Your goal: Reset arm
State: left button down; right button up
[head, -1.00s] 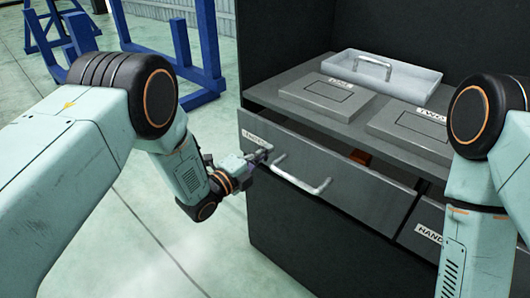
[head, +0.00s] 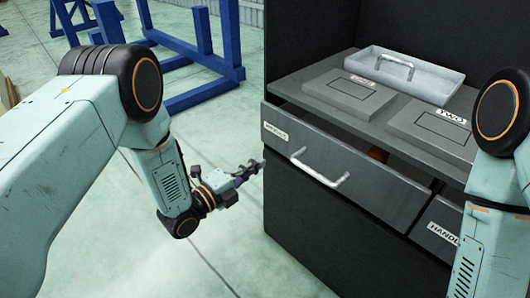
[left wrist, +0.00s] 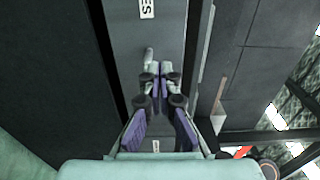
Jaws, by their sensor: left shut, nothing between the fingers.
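My left gripper (head: 250,169) is shut and empty, beside the left edge of the cabinet. It is apart from the silver handle (head: 322,172) of the upper left drawer (head: 345,185). That drawer is pulled partly out, and a small orange-brown thing (head: 378,154) shows in its gap. In the left wrist view, the closed fingers (left wrist: 159,70) point along a grey surface with a white label (left wrist: 147,9). My right arm enters at the right edge of the head view; its gripper is out of view.
The dark cabinet (head: 300,225) carries a grey top with two plates, marked one (head: 350,94) and TWO (head: 432,125), and a light tray (head: 420,80). A second drawer (head: 440,228) is at the right. Blue metal stands (head: 205,70) stand behind left.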

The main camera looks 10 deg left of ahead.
pick_arm(q)
jog(key=s+a+f+n+g+y, duration=0.3)
jog(key=s+f+n, duration=0.3)
jog(key=f+n, duration=0.15)
jog(key=s+a+f+n+g+y, duration=0.35)
jog(key=s+f+n, duration=0.25)
jog(key=n, duration=0.2)
jog(key=s+a+n+g+y+p, duration=0.1)
jog(key=s+n+g, duration=0.3)
jog(key=s, duration=0.9)
jog(key=s+a+n+g+y+p, duration=0.1)
jog(key=s+a+n+g+y, duration=0.2)
jog(key=s, duration=1)
jog(key=r+n+g, duration=0.1)
jog(key=n, duration=0.2)
jog(key=shift+a, duration=0.35)
jog(key=shift+w+d+f, duration=0.1)
jog(key=shift+w, duration=0.05)
